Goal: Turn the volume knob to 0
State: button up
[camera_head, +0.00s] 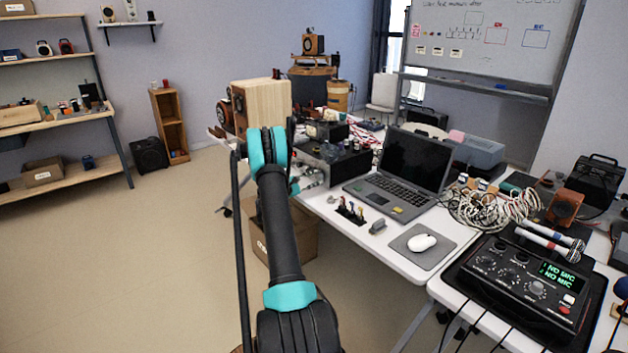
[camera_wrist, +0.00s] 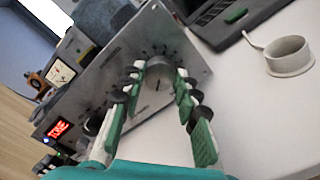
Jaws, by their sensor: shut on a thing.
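In the wrist view, a silver round knob (camera_wrist: 158,71) sits on the grey front panel (camera_wrist: 118,62) of a device, with small marks around it. A dark line shows on the knob's lower part; I cannot read its setting. My gripper (camera_wrist: 158,83) has its green-padded fingers on both sides of the knob and is shut on it. A second, dark knob (camera_wrist: 93,125) is at the panel's lower left, beside a red lit display (camera_wrist: 59,130). In the head view, my arm partly hides the device area; the gripped knob cannot be made out there.
A laptop (camera_head: 408,165), mouse (camera_head: 421,242) and small plugs (camera_head: 350,210) share the white table. A mixer (camera_head: 525,275) and cable coils (camera_head: 490,207) are at the right. A wooden speaker (camera_head: 262,103) stands behind my arm. A white ring-shaped object (camera_wrist: 289,57) is right of the panel.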

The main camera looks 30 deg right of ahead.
jog(key=shift+a+n, duration=0.1)
jog(key=shift+n, duration=0.6)
jog(key=o, duration=1.2)
jog(key=shift+c, duration=0.2)
jog(key=a, duration=1.2)
jog(key=shift+s, duration=0.45)
